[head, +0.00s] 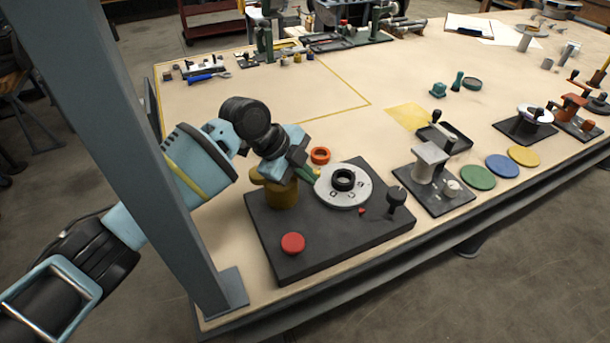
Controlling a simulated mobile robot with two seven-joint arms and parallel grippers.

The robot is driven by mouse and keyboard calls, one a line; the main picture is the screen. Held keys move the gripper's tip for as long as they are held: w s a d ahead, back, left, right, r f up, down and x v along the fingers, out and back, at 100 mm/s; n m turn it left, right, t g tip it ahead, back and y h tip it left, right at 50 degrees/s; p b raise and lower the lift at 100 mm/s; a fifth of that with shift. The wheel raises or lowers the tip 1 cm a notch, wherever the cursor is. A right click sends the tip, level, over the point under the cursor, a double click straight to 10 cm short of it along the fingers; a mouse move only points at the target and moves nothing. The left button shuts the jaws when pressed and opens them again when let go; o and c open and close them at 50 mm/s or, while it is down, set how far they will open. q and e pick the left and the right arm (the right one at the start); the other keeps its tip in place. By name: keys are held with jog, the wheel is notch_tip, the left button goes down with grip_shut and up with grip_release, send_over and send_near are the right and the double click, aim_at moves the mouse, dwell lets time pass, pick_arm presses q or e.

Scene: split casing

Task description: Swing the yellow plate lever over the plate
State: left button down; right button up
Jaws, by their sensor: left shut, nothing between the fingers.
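A dark square base (325,233) sits near the front edge of the table. On it a round silver plate (352,197) carries a black ring (343,179). A yellow post (281,194) stands left of the plate, with a yellow end (257,177) sticking out to its left. This looks like the yellow plate lever. My left gripper (297,172) is shut and empty, pointing down at the top of the post and covering part of it. I cannot tell whether it touches the lever. A green piece shows between the gripper and the plate. My right gripper is out of view.
A red button (292,243) and a black knob (396,199) are on the base. An orange ring (320,155) lies behind it. A grey clamp fixture (430,175) and green, blue and yellow discs (502,166) are to the right. A grey upright (130,140) stands at the left.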

pick_arm(q)
jog(key=shift+w, duration=0.15)
dwell(0.6)
jog(key=v, duration=0.7)
jog(key=shift+a+r, duration=0.2)
jog(key=shift+r, duration=0.1)
